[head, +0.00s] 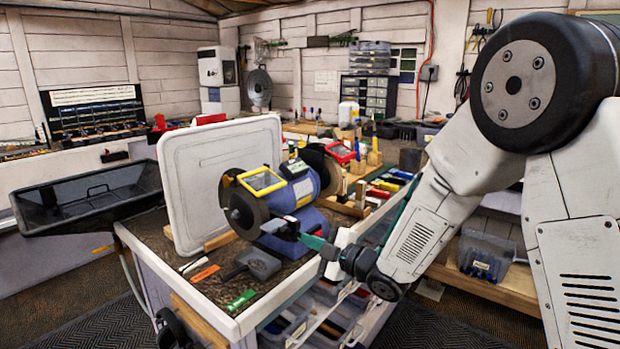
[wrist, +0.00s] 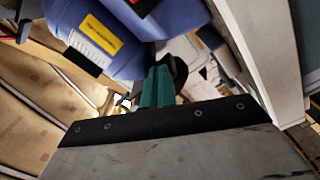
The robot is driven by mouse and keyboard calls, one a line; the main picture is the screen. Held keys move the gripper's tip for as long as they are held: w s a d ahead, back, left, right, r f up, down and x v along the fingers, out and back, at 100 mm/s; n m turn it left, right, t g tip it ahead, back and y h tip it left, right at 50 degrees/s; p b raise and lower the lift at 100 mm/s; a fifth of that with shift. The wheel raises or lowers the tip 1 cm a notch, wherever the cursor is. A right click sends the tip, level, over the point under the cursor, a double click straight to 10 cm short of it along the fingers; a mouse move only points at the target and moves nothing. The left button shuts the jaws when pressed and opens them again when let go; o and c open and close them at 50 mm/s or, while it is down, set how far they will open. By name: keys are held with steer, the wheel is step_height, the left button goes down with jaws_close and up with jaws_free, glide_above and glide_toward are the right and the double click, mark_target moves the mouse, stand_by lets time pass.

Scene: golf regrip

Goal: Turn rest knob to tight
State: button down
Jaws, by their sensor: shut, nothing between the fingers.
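The bench grinder (head: 305,192) has a blue body and stands on the workbench, with a yellow-framed eye shield (head: 262,181) over its near wheel (head: 243,212). A grey tool rest (head: 280,227) sits in front of that wheel. My gripper (head: 308,239) has teal fingers and is close to the rest, shut with nothing between them. In the wrist view, the fingers (wrist: 157,88) are below the blue grinder body (wrist: 130,35) with its yellow label. A dark rounded part (wrist: 178,70) lies beside the fingertips; I cannot tell whether it is the knob or whether they touch it.
A white panel (head: 215,165) stands upright behind the grinder. A dark grey flat tool (head: 258,263), an orange strip (head: 205,273) and a green strip (head: 241,300) lie on the benchtop (head: 215,300). A black trough (head: 90,198) is at the left. Drawers with bins are below the arm.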

steer(key=shift+s+a+f, duration=0.2)
steer(key=shift+f, duration=0.15)
steer(key=shift+s+f, duration=0.1)
stand_by(0.3)
steer(key=shift+f+v, duration=0.15)
steer(key=shift+v, duration=1.3)
steer(key=shift+f+v, duration=0.15)
steer(key=shift+v, duration=1.35)
steer(key=shift+d, duration=0.1)
steer(key=w+a+r, duration=0.1)
steer(key=w+a, duration=0.3)
steer(key=shift+w+r, duration=0.4)
steer(key=shift+s+a+r, duration=0.1)
steer(key=shift+s+a, duration=0.1)
